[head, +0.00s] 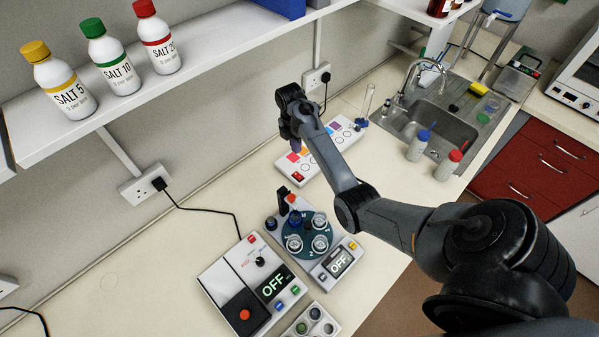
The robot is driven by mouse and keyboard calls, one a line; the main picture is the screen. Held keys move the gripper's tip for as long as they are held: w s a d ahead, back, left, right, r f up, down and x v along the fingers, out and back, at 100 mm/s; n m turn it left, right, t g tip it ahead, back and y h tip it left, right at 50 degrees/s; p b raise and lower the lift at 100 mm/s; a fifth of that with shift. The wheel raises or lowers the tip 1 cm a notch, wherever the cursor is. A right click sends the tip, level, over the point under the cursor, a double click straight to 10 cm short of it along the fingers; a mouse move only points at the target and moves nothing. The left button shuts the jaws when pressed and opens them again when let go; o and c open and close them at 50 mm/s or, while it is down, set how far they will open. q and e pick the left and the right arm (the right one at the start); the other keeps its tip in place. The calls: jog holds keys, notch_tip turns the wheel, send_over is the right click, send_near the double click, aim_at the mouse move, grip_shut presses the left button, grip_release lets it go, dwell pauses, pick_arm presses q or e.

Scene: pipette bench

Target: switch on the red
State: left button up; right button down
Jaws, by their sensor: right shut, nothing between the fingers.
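A long white panel (318,162) lies on the bench near the wall. My right gripper (296,147) is shut and empty, pointing down over the panel's left part, close to the orange and pink squares. Whether it touches the panel I cannot tell. My right forearm hides part of the panel's middle. My left gripper is not in view.
Salt bottles (111,64) stand on the shelf (215,37) above. A sink (440,125) is at the right. The bench's left is mostly clear.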

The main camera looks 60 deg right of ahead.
aim_at(300, 177)
jog(key=shift+f, duration=0.15)
jog(key=f, duration=0.4)
jog(key=s+f, duration=0.1)
jog(key=f, duration=0.4)
jog(key=f+p, duration=0.1)
jog(key=f, duration=0.3)
jog(key=shift+s+a+f, duration=0.25)
jog(key=shift+s+f, duration=0.1)
